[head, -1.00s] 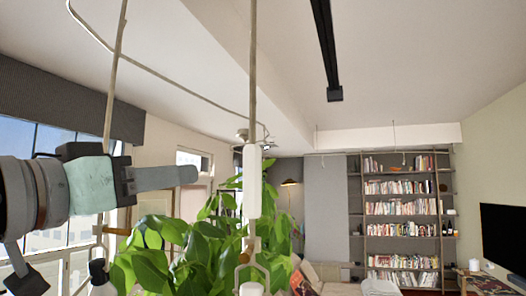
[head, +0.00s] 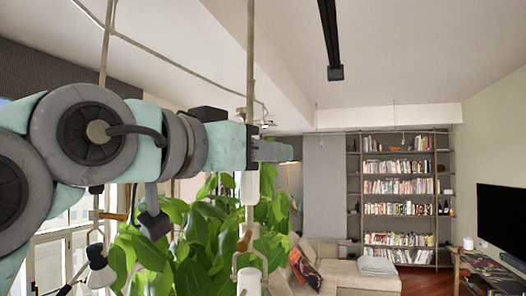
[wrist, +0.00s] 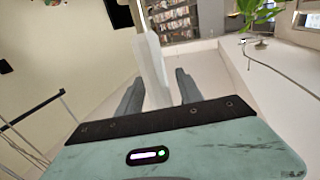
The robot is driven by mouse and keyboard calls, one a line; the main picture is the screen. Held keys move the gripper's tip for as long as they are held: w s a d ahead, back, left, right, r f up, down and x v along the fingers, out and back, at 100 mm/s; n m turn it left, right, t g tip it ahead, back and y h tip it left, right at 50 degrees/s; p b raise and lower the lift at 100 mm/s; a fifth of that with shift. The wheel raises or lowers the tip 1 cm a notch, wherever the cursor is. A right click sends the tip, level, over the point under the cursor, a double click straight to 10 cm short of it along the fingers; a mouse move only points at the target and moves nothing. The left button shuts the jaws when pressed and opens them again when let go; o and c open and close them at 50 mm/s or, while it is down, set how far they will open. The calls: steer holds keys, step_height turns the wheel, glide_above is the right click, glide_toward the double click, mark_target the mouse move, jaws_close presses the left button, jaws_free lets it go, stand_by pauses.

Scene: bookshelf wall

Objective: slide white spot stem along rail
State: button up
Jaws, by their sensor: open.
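A pale stem (head: 251,60) hangs upright from above the picture in the head view. Its white section (head: 250,190) shows below my gripper, with a forked bracket and a white spot head (head: 249,280) under it. My gripper (head: 272,151) is level with the top of the white section and hides part of the stem. In the wrist view my gripper (wrist: 158,90) is open, with the white section (wrist: 153,65) between its two fingers and a gap on each side. I cannot tell whether either finger touches it. The rail that carries the stem is out of view.
A second spot (head: 100,270) hangs on another stem at the left. A leafy plant (head: 200,235) fills the space behind and below. A black ceiling track (head: 329,35) and a thin cable (head: 165,58) run overhead. The bookshelf (head: 400,195) is far off.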

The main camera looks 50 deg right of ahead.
steer(key=shift+d, duration=0.25)
jaws_close()
stand_by(0.3)
